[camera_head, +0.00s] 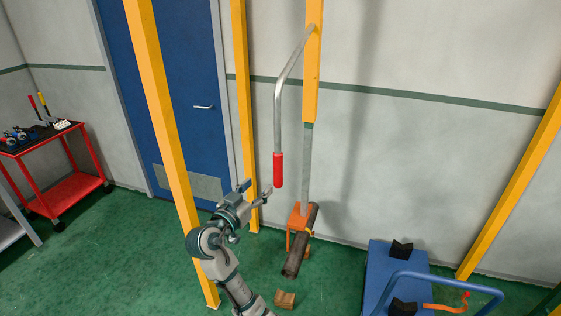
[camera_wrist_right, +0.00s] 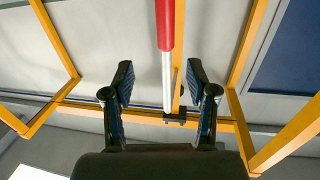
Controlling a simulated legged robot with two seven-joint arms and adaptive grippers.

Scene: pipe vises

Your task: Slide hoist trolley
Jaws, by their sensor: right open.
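A grey bent bar with a red grip (camera_head: 278,170) hangs from the yellow hoist column (camera_head: 312,70). My right gripper (camera_head: 259,190) is open and empty, just left of and slightly below the red grip in the head view. In the right wrist view the open fingers (camera_wrist_right: 161,80) point up, and the red grip (camera_wrist_right: 165,25) shows between and beyond them. A small dark fitting (camera_wrist_right: 178,118), perhaps the trolley, sits on the overhead yellow beam (camera_wrist_right: 140,115). An orange clamp (camera_head: 298,216) at the hoist's lower end is at a dark pipe (camera_head: 299,245). My left gripper is out of view.
Yellow posts (camera_head: 165,130) stand left of and behind my right arm. A blue cart (camera_head: 385,270) with black V-blocks (camera_head: 402,248) is at the lower right. A small wooden block (camera_head: 285,299) lies on the green floor. A red tool cart (camera_head: 80,185) stands far left.

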